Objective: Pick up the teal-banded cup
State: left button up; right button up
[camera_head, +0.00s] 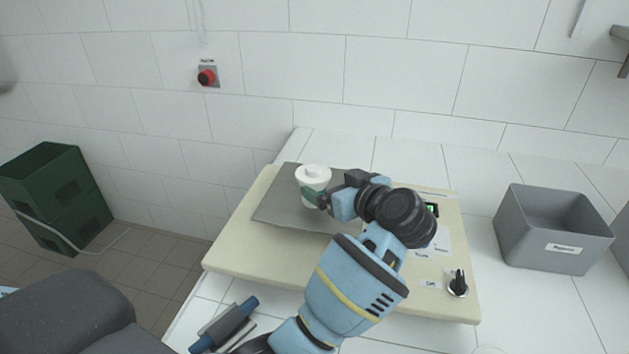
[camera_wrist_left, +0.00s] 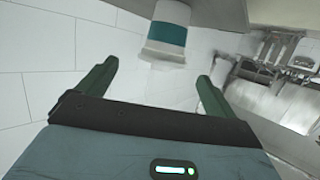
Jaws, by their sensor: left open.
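The teal-banded cup (camera_head: 313,174) is white with a white lid and stands upright on a grey plate (camera_head: 275,215). In the left wrist view the cup (camera_wrist_left: 168,32) appears upside down, its teal band clear, just beyond the fingertips and between their lines. My left gripper (camera_head: 320,194) is at the cup's front right side in the head view, and a dark green finger hides part of the cup's lower body. The left wrist view shows the gripper's fingers (camera_wrist_left: 155,72) spread apart with nothing between them. My right gripper is not in view.
The plate lies on a cream board (camera_head: 235,250) with a black knob (camera_head: 458,284) at its front right. A grey bin (camera_head: 555,232) stands on the tiled counter to the right. A red button (camera_head: 207,77) is on the wall. Green crates (camera_head: 57,205) stand on the left floor.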

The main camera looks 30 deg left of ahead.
aim_at(319, 177)
pick_arm(q)
jog(key=shift+a, duration=0.1)
jog(key=shift+a+f, duration=0.1)
jog(key=shift+a, duration=0.15)
jog(key=shift+w+a+f, duration=0.15)
jog(key=shift+w+a, duration=0.15)
jog(key=shift+a, duration=0.1)
jog(key=shift+w+a+f, duration=0.15)
jog(key=shift+w+a, duration=0.1)
jog(key=shift+a, duration=0.1)
jog(key=shift+w+a, duration=0.2)
jog(key=shift+a, duration=0.3)
jog(key=x, duration=0.4)
jog(key=shift+a, duration=0.1)
jog(key=c, duration=1.2)
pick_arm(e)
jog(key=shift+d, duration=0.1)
